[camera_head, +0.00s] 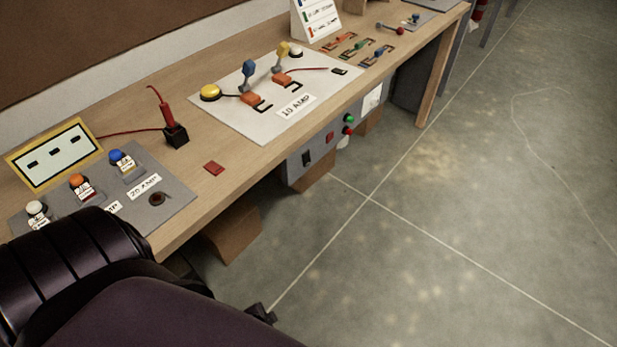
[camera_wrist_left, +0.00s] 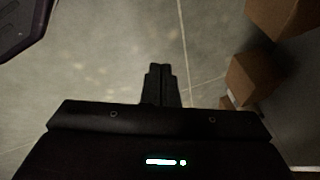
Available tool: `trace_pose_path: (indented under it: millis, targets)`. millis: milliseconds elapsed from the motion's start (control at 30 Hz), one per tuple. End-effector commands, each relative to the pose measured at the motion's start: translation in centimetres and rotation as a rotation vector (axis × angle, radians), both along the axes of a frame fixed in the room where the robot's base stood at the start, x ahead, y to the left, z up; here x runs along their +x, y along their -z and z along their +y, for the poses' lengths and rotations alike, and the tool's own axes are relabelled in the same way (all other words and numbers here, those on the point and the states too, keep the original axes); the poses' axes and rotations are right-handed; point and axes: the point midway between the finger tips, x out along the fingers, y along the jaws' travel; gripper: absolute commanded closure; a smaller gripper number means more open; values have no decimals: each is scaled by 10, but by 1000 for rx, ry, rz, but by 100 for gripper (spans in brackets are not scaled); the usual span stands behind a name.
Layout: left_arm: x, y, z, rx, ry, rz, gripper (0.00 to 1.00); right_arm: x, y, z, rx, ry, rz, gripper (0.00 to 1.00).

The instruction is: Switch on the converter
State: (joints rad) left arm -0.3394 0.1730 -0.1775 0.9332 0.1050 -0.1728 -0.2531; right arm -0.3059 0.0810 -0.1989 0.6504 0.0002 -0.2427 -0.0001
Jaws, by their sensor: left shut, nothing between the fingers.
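No label reading "converter" is legible. A grey box (camera_head: 320,142) hangs under the workbench's front edge. Its face carries a black switch (camera_head: 306,158), a red button (camera_head: 330,136), and green and red round knobs (camera_head: 348,118) at its right end. My left gripper (camera_wrist_left: 160,68) is shut and empty, pointing over bare floor in the left wrist view. In the head view only its dark tip (camera_head: 262,314) shows below the bench, well short of the grey box; my arm hides the rest. My right gripper is in neither view.
The workbench (camera_head: 225,196) holds a 20 AMP panel (camera_head: 182,196), a 10 AMP panel (camera_head: 225,120) with levers, and a black block with a red plug (camera_head: 176,136). Cardboard boxes (camera_head: 232,232) stand under it, also in the wrist view (camera_wrist_left: 250,78). The floor at right is clear.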

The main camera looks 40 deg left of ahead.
Motion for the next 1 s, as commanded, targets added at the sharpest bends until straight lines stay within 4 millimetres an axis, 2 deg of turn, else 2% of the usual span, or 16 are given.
trace_pose_path:
  millis: [33, 100, 167, 200, 267, 300, 333, 400, 500, 600, 733, 1000]
  targets:
    - [48, -1, 18, 71, 72, -114, 100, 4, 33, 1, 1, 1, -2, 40]
    - [105, -34, 37, 186, 170, -261, 100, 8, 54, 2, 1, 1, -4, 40]
    - [147, -69, 48, 290, 249, -380, 100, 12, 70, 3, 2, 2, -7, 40]
    - [171, -95, 53, 361, 297, -455, 100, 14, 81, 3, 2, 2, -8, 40]
    - [200, -135, 56, 465, 357, -558, 100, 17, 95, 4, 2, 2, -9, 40]
    - [214, -162, 57, 532, 391, -620, 100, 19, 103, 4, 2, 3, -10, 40]
    - [223, -180, 57, 578, 411, -661, 100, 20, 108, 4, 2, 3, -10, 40]
    - [237, -221, 54, 675, 449, -746, 100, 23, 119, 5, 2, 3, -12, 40]
    - [247, -265, 49, 777, 482, -830, 100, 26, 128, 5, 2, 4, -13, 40]
    - [250, -292, 45, 835, 496, -875, 100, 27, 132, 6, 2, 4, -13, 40]
    - [251, -304, 44, 860, 501, -894, 100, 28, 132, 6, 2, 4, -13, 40]
    - [252, -304, 44, 859, 501, -893, 100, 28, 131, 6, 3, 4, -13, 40]
